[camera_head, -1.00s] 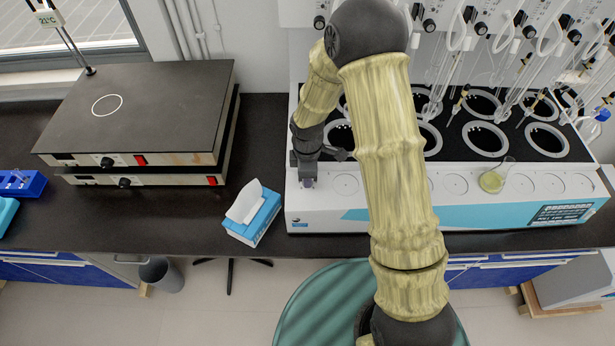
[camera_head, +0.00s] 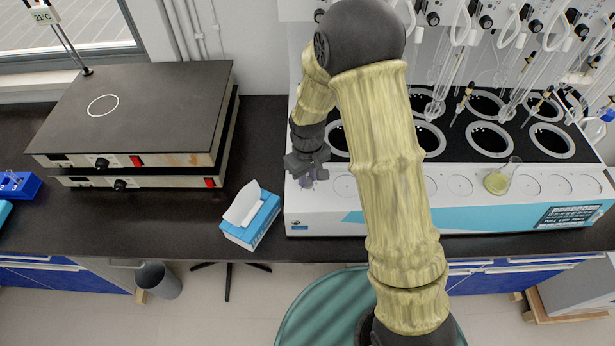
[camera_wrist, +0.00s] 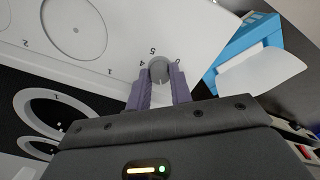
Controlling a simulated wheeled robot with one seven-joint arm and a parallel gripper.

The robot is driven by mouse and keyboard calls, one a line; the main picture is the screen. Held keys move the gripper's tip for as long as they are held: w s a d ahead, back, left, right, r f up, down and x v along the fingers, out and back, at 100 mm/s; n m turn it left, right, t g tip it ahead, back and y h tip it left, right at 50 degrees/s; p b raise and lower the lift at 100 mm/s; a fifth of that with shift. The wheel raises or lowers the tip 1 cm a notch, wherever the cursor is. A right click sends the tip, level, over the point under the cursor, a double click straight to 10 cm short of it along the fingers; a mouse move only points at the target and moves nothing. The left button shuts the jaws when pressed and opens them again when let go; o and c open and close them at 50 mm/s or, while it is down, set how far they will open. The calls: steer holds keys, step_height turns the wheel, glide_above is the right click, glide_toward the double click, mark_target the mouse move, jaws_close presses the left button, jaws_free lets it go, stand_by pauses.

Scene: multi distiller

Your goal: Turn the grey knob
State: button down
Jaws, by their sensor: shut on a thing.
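The grey knob (camera_wrist: 159,69) sits on the white panel of the multi-place distiller (camera_head: 330,212), by printed numbers, in the wrist view. My gripper (camera_wrist: 161,78) has its two purple fingers on either side of the knob and is shut on it. In the head view my gripper (camera_head: 307,178) is at the left end of the distiller's white front ledge. The knob is hidden there by the gripper.
A blue tissue box (camera_head: 250,218) stands on the dark bench just left of the distiller. A flask of yellowish liquid (camera_head: 497,181) stands on the ledge. Stacked hot plates (camera_head: 150,110) are at the left. Glassware hangs over the wells behind.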

steer(key=m, duration=0.5)
steer(key=shift+w+r+m, duration=0.1)
steer(key=shift+m, duration=0.3)
steer(key=m, duration=0.5)
steer(key=shift+m+p, duration=0.3)
steer(key=c, duration=1.3)
jaws_free()
steer(key=shift+o, duration=0.2)
step_height(320, 180, up, 17)
steer(key=b, duration=0.2)
steer(key=shift+r, duration=0.15)
